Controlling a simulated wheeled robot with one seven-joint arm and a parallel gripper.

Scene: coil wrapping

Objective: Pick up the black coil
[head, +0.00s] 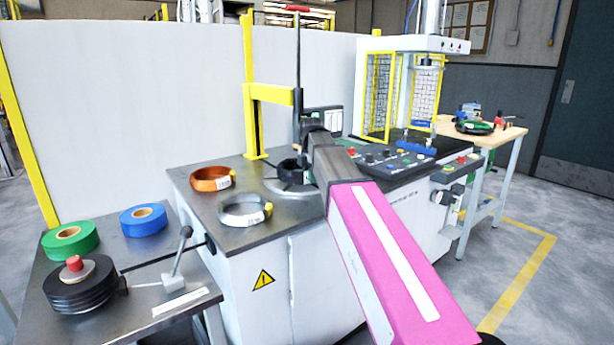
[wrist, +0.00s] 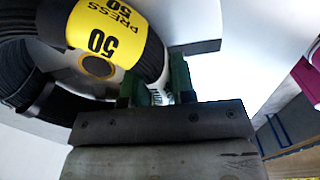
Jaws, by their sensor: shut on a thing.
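The black coil (head: 287,170) is at the machine table beside the yellow post in the head view, partly hidden behind my arm. In the wrist view the black coil (wrist: 18,70) fills the upper left and carries a yellow label (wrist: 108,32) reading "PRESS 50". My gripper (wrist: 153,88) is shut on the coil's rim near the label, with a green finger on each side. In the head view my fingers are hidden by my wrist. I cannot tell whether the coil touches the surface below it.
An orange coil (head: 208,179) and a silver coil (head: 243,222) lie on the machine table to the left. A yellow post (head: 251,110) and upright rod stand behind. A control panel (head: 385,161) is right of my arm. Green (head: 70,251) and blue (head: 143,229) tape rolls sit front left.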

